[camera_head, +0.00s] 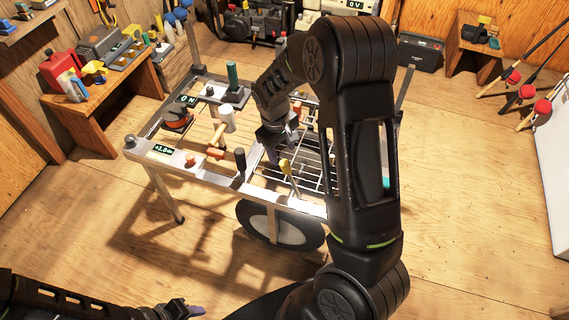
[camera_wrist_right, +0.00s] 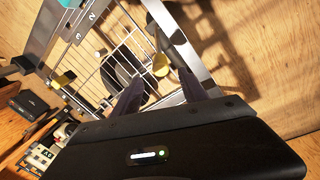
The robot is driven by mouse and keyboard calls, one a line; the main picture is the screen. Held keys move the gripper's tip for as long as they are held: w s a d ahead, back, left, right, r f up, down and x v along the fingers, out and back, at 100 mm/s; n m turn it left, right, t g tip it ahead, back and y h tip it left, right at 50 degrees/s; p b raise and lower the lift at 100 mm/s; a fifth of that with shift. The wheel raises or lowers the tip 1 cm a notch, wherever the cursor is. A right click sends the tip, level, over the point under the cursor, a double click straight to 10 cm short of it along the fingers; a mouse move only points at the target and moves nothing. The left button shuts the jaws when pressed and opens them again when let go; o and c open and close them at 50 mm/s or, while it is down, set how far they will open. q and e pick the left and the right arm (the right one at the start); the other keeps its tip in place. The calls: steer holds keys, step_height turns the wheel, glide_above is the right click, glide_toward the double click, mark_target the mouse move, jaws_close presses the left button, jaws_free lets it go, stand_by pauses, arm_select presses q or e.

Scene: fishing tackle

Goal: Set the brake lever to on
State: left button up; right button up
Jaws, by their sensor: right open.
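A lever with a yellow knob (camera_head: 284,163) stands tilted at the near side of the metal cart, above its wheel. I take it for the brake lever; no on or off marking is readable. My right gripper (camera_head: 274,151) is open just beyond and left of the knob in the head view. In the right wrist view a yellow knob (camera_wrist_right: 160,65) shows just beyond the gap between the open purple fingers (camera_wrist_right: 158,90), with nothing held. My left gripper (camera_head: 192,311) is at the bottom edge, away from the cart; its jaw opening is unclear.
The metal cart (camera_head: 200,170) also carries a black handle (camera_head: 240,160), a cream handle (camera_head: 227,117), an orange handle (camera_head: 216,153) and a green handle (camera_head: 232,75). A wheel (camera_head: 275,228) is below its near edge. A wooden bench (camera_head: 95,110) stands left. Floor in front is clear.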

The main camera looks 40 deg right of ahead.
mark_target(284, 162)
steer(key=shift+w+d+f, duration=0.1)
steer(key=shift+d+f, duration=0.05)
steer(key=shift+f, duration=1.15)
steer(key=shift+s+d+f, duration=0.1)
steer(key=shift+d+f, duration=0.1)
steer(key=shift+f, duration=1.15)
steer(key=shift+w+d+f, duration=0.1)
steer(key=shift+d+f, duration=0.05)
steer(key=shift+f, duration=1.15)
steer(key=shift+c, duration=0.2)
jaws_close()
